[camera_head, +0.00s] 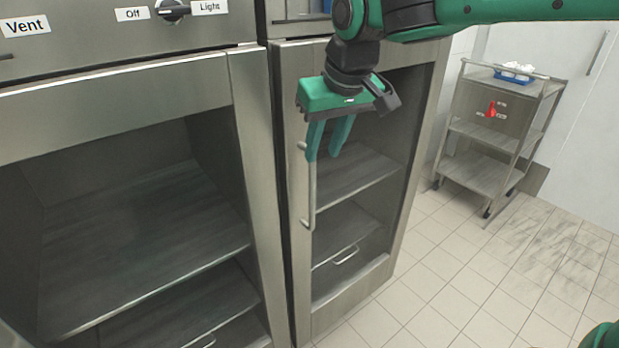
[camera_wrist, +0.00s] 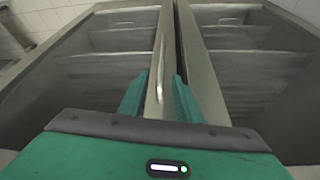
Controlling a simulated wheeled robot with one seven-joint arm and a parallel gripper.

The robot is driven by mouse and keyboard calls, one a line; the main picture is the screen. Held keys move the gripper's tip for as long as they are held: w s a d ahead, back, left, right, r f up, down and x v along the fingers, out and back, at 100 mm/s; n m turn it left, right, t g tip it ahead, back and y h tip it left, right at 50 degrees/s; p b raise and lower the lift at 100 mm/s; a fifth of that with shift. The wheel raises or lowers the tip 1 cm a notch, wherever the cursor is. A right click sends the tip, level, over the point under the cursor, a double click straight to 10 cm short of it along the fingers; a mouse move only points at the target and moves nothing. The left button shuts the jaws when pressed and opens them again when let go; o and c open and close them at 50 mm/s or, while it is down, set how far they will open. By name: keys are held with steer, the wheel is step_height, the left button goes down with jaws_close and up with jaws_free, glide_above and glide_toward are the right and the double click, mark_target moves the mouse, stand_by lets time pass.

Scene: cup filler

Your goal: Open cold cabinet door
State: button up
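A tall steel cabinet door (camera_head: 402,240) with a see-through panel stands right of the middle in the head view and looks closed. No label naming it cold shows. Its vertical bar handle (camera_head: 309,200) is on the left side of the door and also shows in the wrist view (camera_wrist: 160,66). My green gripper (camera_head: 323,158) is in front of the door at the handle's upper part. In the wrist view my gripper (camera_wrist: 160,82) has its fingers apart, with the handle lined up between them. Whether they touch it I cannot tell.
A second steel cabinet (camera_head: 245,150) with a control panel (camera_head: 105,32) stands to the left. A metal cart (camera_head: 492,135) with a blue tray (camera_head: 514,75) and a red item (camera_head: 491,109) stands at the back right. The tiled floor (camera_head: 450,285) right of the door is clear.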

mark_target(314, 173)
steer(key=x, duration=1)
steer(key=shift+w+a+f, duration=0.2)
steer(key=shift+a+f, duration=0.05)
steer(key=shift+c, duration=0.3)
